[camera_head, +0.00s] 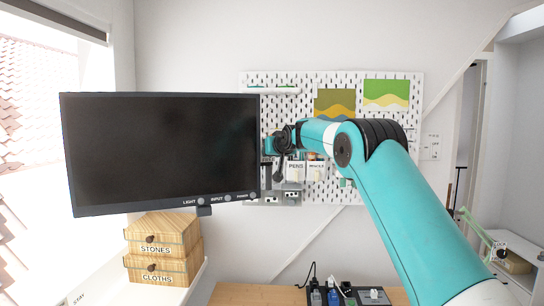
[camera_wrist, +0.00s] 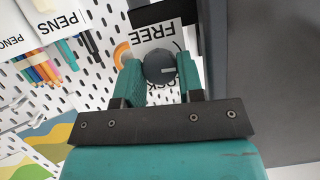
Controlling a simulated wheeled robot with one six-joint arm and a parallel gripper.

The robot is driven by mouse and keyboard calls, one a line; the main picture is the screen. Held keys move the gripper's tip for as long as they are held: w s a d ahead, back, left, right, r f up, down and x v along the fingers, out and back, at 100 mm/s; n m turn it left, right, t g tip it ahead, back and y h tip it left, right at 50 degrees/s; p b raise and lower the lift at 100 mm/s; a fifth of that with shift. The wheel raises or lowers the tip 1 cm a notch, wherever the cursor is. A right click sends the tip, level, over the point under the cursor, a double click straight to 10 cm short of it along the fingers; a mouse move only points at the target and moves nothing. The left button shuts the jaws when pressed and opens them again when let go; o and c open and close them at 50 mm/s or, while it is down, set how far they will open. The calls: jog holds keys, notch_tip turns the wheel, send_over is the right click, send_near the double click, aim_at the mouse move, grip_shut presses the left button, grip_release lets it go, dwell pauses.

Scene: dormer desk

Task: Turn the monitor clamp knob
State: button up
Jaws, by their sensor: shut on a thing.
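The dark round clamp knob (camera_wrist: 159,66) sits between the two teal fingers of my gripper (camera_wrist: 158,74) in the wrist view. The gripper is shut on it, one finger on each side. A white label (camera_wrist: 140,38) behind the knob reads FREE, with a second word partly hidden by the knob and fingers. In the head view the monitor (camera_head: 160,150) is at the left with a dark screen. My gripper (camera_head: 271,146) is just beyond its right edge, and I cannot make out the knob there.
A white pegboard (camera_head: 345,85) with pens and pictures is behind my arm. Wooden drawers (camera_head: 165,235) marked STONES and CLOTHS stand below the monitor. The grey panel (camera_wrist: 270,80) is close on the right in the wrist view.

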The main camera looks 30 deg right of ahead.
jog(key=shift+n+h, duration=0.3)
jog(key=shift+n, duration=0.2)
dwell(0.3)
jog(key=o, duration=0.9)
jog(key=shift+o, duration=0.2)
